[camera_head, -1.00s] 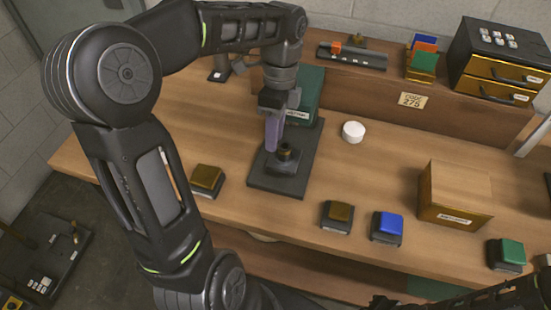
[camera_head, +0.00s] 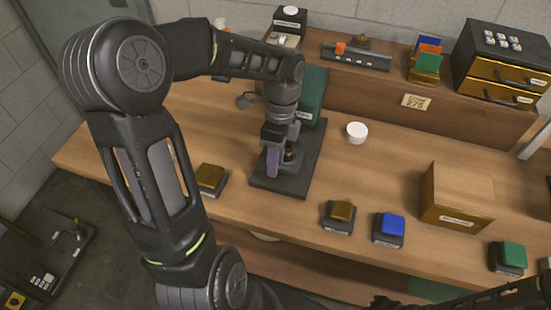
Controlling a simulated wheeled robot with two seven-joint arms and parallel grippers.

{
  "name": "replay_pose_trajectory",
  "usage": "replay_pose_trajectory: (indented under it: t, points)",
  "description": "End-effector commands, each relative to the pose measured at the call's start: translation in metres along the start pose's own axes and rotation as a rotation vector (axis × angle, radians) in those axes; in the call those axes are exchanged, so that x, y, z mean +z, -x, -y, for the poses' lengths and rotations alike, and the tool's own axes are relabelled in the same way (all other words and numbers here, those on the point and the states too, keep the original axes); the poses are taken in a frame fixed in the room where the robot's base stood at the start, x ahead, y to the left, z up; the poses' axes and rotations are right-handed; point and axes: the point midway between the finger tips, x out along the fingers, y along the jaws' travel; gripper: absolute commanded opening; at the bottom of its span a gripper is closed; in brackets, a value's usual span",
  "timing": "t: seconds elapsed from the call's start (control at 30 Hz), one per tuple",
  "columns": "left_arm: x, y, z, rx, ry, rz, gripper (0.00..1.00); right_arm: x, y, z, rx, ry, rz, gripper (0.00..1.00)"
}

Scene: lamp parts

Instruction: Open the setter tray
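No tray marked as the setter tray can be made out for certain. A dark green machine (camera_head: 313,90) with a pale, unreadable label stands on a black base plate (camera_head: 274,183) at the middle of the bench. A short dark post with a brassy part (camera_head: 290,155) rises from the plate. My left gripper (camera_head: 281,160) points down over the plate at this post. Its purple finger is on the left side of the post; the gap and any contact are hidden. My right arm enters at the lower right; its gripper is cut off or too dark to read.
A black cabinet with gold drawers (camera_head: 498,80) stands on the back shelf, drawers closed. A white puck (camera_head: 357,132) lies right of the plate. Gold (camera_head: 341,211), blue (camera_head: 391,226) and green (camera_head: 513,254) button boxes line the front. A wooden box (camera_head: 455,197) stands at right.

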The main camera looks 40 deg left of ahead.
Motion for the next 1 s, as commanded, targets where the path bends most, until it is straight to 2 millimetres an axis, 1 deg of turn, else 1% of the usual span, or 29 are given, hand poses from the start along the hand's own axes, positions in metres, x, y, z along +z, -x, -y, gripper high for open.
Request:
replay_pose_trajectory:
  t: [0.07,0.43,1.0]
  points:
    - [0.0000,0.0001,0.0001,0.000,0.000,0.000,0.30,0.0001,-0.0001,0.0000,0.000,0.000,0.000,0.00]
    - [0.0001,0.0004,0.0000,0.000,0.000,0.000,0.00,0.0001,0.0000,0.0000,0.000,0.000,0.000,0.00]
    - [0.0001,0.0004,0.0000,0.000,0.001,0.000,0.00,0.0000,0.0000,0.0000,0.000,0.000,0.000,0.00]
